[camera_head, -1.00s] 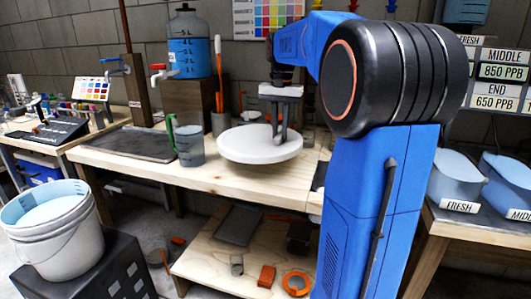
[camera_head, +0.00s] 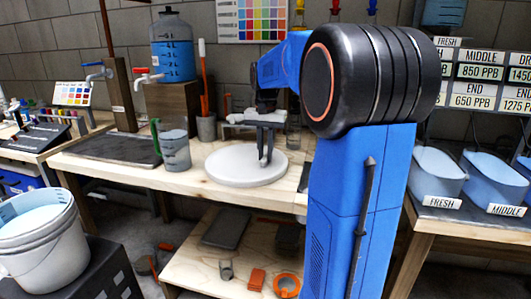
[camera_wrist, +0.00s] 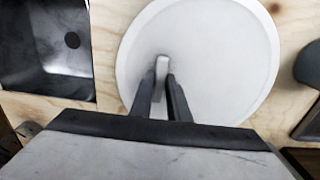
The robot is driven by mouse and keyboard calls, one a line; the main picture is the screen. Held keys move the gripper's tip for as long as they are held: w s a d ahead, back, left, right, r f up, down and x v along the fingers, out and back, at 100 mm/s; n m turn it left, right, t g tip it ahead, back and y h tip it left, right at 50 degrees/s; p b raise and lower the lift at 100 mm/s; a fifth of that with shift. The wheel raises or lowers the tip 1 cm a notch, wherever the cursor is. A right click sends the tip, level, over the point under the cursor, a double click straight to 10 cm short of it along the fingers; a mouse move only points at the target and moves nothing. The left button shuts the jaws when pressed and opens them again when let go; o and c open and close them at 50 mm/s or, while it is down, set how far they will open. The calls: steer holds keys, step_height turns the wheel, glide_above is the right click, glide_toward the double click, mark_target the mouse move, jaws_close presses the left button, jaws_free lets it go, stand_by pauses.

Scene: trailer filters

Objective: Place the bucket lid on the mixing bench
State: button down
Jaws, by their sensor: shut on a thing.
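The white round bucket lid (camera_head: 232,168) is level at the top of the wooden mixing bench (camera_head: 110,178), right of the grey jug. I cannot tell whether it touches the wood. My gripper (camera_head: 265,160) is above the lid, pointing down, shut on its small upright handle. In the wrist view the lid (camera_wrist: 225,60) lies under my gripper (camera_wrist: 162,85), with the fingers on either side of the pale handle. The open white bucket (camera_head: 45,250) stands at the lower left with bluish contents.
A grey jug (camera_head: 175,152) with a green handle stands left of the lid. A dark tray (camera_head: 115,147) lies farther left. A blue water container (camera_head: 172,50) stands on a wooden block behind. Blue tubs (camera_head: 437,175) sit at the right.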

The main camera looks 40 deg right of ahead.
steer(key=c, duration=1.7)
jaws_free()
step_height(320, 180, up, 12)
steer(key=shift+r, duration=0.1)
steer(key=s+a+f+n+t, duration=0.2)
steer(key=s+a+f+n, duration=0.4)
steer(key=s+a, duration=0.7)
steer(key=s+a+f+n+t, duration=0.1)
steer(key=s+a+f, duration=0.2)
steer(key=s+f, duration=0.1)
steer(key=s+a+f+n+t, duration=0.1)
steer(key=s+a+f+n, duration=0.1)
steer(key=s+f, duration=0.2)
steer(key=s+a+f+n, duration=0.1)
steer(key=s+a+f, duration=0.2)
steer(key=s+f, duration=0.2)
steer(key=shift+a+f+t, duration=0.2)
steer(key=shift+f, duration=0.65)
steer(key=shift+a+f+t, duration=0.15)
steer(key=shift+f+t, duration=0.05)
steer(key=shift+f, duration=0.65)
